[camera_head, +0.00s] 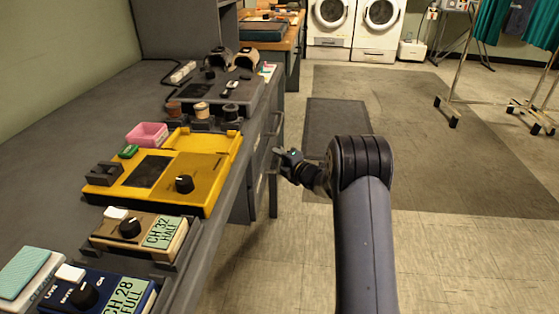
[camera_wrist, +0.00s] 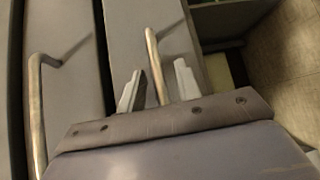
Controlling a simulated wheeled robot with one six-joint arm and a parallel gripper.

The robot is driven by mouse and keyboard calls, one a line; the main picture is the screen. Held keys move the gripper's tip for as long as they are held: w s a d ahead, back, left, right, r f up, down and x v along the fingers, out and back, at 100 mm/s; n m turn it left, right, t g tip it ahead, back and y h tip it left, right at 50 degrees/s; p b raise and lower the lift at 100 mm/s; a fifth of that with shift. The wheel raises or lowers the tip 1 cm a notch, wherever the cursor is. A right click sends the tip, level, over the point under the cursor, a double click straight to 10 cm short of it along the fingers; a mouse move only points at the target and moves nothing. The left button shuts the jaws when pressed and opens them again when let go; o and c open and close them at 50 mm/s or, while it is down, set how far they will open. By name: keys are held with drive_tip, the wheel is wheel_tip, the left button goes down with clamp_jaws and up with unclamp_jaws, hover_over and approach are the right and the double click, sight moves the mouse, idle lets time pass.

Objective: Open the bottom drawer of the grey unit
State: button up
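The grey unit (camera_head: 262,150) stands under the long grey worktop in the head view, with bar handles on its front. My gripper (camera_head: 284,158) is beside that front, low down. In the wrist view two grey fronts show, split by a dark gap. One metal bar handle (camera_wrist: 152,55) runs between the two fingers of my gripper (camera_wrist: 158,85), which stand apart on either side of it. A second bar handle (camera_wrist: 37,110) is on the front at the left. I cannot tell from these views whether the nearer handle belongs to the bottom drawer.
The worktop (camera_head: 75,110) holds a yellow device (camera_head: 205,165), a pink tray (camera_head: 147,134) and several control boxes near its edge. Tiled floor (camera_head: 450,255) and a dark mat (camera_head: 440,140) lie open to the right. White washing machines (camera_head: 378,28) stand at the back.

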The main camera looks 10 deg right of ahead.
drive_tip(key=shift+c, duration=0.4)
clamp_jaws()
